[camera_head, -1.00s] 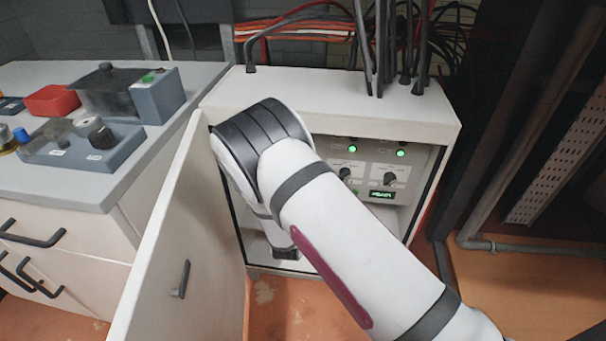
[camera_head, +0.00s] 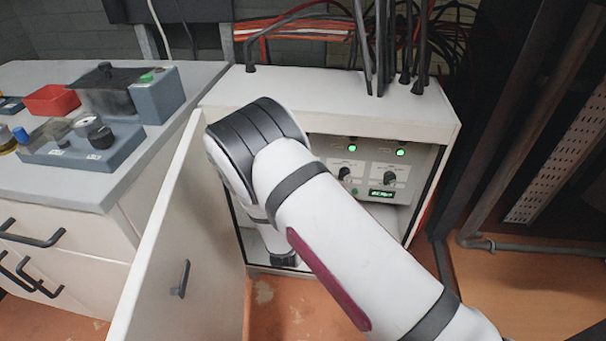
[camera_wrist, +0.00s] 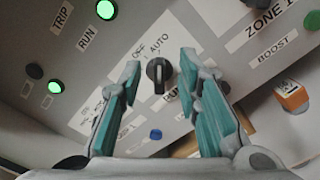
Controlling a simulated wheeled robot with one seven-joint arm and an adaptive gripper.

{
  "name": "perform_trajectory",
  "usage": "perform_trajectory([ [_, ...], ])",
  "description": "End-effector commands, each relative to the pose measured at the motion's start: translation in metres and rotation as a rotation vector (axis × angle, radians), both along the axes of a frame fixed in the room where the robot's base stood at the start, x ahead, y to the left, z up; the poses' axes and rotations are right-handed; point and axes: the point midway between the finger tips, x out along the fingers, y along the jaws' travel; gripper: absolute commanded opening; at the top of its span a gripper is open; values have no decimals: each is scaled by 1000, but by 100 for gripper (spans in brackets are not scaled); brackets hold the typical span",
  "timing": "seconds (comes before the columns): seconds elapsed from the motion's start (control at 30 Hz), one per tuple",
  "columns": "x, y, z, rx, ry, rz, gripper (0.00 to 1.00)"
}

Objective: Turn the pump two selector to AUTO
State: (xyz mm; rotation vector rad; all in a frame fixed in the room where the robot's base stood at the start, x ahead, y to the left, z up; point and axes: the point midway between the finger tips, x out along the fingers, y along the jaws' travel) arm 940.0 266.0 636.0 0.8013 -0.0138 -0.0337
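In the wrist view a black selector knob (camera_wrist: 158,75) sits on the grey panel, with OFF and AUTO printed above it. Its grip runs roughly upright in the picture; I cannot tell which end is the pointer. The pump label below it is partly covered, so its number is unreadable. My gripper (camera_wrist: 160,68) is open, with one teal-padded finger on each side of the knob and visible gaps between. In the head view two selector knobs show, a left one (camera_head: 344,173) and a right one (camera_head: 390,178); my arm hides the gripper and the panel's left part.
The panel is inside a white cabinet (camera_head: 300,95) with its door (camera_head: 185,245) open to the left. Lit green lamps (camera_wrist: 55,87), a blue button (camera_wrist: 155,134) and an orange-topped part (camera_wrist: 292,95) surround the knob. A counter (camera_head: 75,185) with control boxes stands left.

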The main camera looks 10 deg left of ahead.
Motion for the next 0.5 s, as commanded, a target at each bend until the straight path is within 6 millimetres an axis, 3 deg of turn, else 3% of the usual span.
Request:
perform_trajectory([
  [0.3, -65, 4, 0, -2, 3, 4, 31],
  [0.5, -93, 4, 0, -1, 1, 2, 31],
])
